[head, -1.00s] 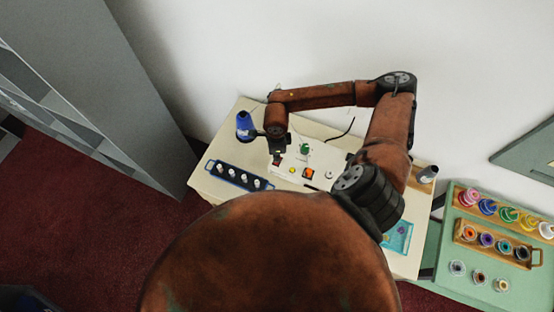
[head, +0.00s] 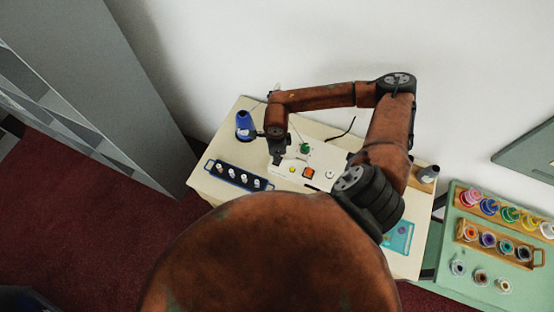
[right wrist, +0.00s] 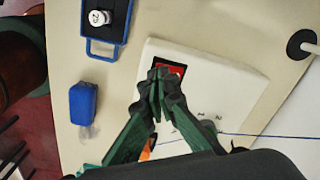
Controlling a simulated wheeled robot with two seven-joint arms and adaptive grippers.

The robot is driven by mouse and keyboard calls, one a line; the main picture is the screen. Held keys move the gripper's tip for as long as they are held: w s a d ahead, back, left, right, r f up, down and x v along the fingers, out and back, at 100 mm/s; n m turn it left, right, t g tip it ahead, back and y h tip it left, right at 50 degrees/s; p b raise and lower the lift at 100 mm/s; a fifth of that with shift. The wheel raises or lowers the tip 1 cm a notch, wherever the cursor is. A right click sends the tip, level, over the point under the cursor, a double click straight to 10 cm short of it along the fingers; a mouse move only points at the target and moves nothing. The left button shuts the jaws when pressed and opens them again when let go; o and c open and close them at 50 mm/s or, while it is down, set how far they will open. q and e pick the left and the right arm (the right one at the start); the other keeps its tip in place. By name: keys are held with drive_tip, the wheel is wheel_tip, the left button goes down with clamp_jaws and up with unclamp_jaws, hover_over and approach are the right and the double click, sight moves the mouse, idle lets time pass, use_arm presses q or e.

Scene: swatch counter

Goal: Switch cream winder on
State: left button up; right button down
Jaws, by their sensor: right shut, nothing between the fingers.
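The cream winder (head: 322,158) is a flat pale box in the middle of the counter, with a green part (head: 304,148), a yellow button and an orange square on it. It also shows in the right wrist view (right wrist: 222,88). A red rocker switch (right wrist: 176,70) in a black frame sits near its corner. My right gripper (right wrist: 158,76) is shut and empty. Its fingertips are over the switch and cover part of it; I cannot tell whether they touch. In the head view, my right gripper (head: 276,158) hides the switch. My left gripper is out of view.
A blue cone (head: 244,124) stands at the counter's back left. A blue tray (head: 237,176) with several white-topped spools lies at front left. A blue block (right wrist: 83,103) shows beside the winder. A green side table (head: 470,270) holds colored spools at right. A black cable lies behind the winder.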

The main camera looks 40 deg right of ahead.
drive_tip(key=shift+f+b, duration=0.55)
drive_tip(key=shift+f, duration=0.1)
drive_tip(key=shift+r, duration=0.1)
drive_tip(key=shift+r+p, duration=1.7)
drive_tip(key=shift+r, duration=1.8)
